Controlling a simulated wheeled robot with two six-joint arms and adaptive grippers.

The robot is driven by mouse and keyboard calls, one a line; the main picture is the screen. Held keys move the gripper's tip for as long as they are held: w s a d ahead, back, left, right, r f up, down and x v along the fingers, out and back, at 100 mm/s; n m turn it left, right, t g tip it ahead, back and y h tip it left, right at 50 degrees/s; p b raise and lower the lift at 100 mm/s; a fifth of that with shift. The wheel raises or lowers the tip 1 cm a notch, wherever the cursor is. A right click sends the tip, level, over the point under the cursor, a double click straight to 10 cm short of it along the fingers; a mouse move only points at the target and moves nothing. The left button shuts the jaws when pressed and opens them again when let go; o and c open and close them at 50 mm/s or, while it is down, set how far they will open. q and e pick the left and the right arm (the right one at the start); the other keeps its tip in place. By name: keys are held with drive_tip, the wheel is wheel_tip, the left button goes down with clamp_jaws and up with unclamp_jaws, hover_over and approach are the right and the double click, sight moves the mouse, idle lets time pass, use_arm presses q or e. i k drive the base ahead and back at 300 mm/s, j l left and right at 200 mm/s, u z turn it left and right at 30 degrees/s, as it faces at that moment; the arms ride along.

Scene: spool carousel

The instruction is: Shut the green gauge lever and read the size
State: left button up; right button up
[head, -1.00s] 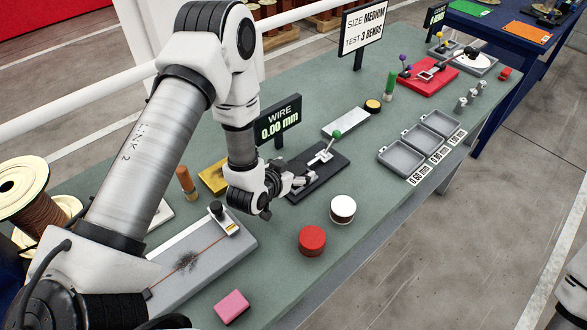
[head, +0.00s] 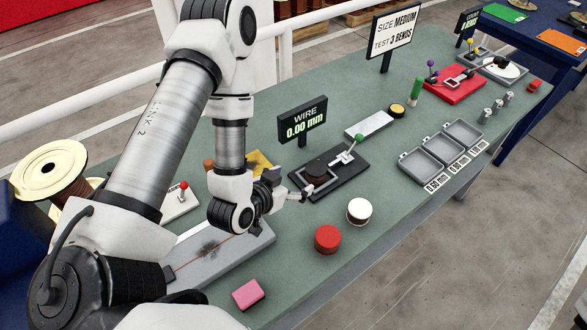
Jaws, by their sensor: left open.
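The green-knobbed gauge lever (head: 351,150) is silver and slants up from the right part of a black gauge base (head: 345,184). My left gripper (head: 306,192) is open at the left front edge of the base, close beside the brown piece. Whether they touch is hard to tell. The lever is apart from my fingers. My right gripper is out of view.
A red spool (head: 327,239) and a white-topped spool (head: 360,211) stand in front of the gauge. Grey trays (head: 422,170) lie to the right. A sign (head: 394,32) at the back reads size medium, test 3 bends. A pink block (head: 249,294) lies near the front edge.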

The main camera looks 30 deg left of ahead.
sight(358, 138)
drive_tip(key=k+l, duration=0.8)
drive_tip(key=l, duration=0.4)
